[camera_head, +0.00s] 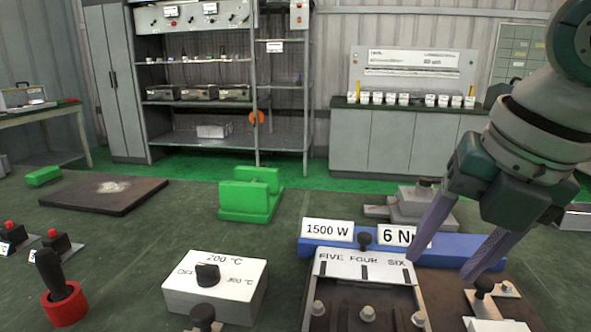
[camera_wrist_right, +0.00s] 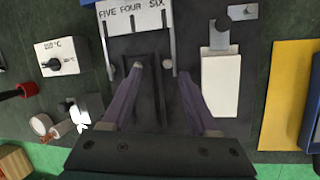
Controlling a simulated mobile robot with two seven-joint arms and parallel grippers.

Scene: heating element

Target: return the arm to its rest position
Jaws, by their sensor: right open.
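My right gripper (camera_head: 441,268) comes in from the upper right in the head view. Its two purple fingers are spread apart and point down, with nothing visible between them. It hangs over the right side of the plate marked FIVE FOUR SIX (camera_head: 350,266). In the right wrist view the open fingers (camera_wrist_right: 160,70) point toward that plate (camera_wrist_right: 132,16), over a dark recessed fixture. I cannot tell how high the fingertips are above it. My left gripper is not in view.
A white dial box (camera_head: 215,286) stands left of the plate. Green blocks (camera_head: 248,196), a dark slab (camera_head: 105,195) and a red-based joystick (camera_head: 63,300) are farther left. A blue bar with a 1500 W sign (camera_head: 328,231) lies behind the plate.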

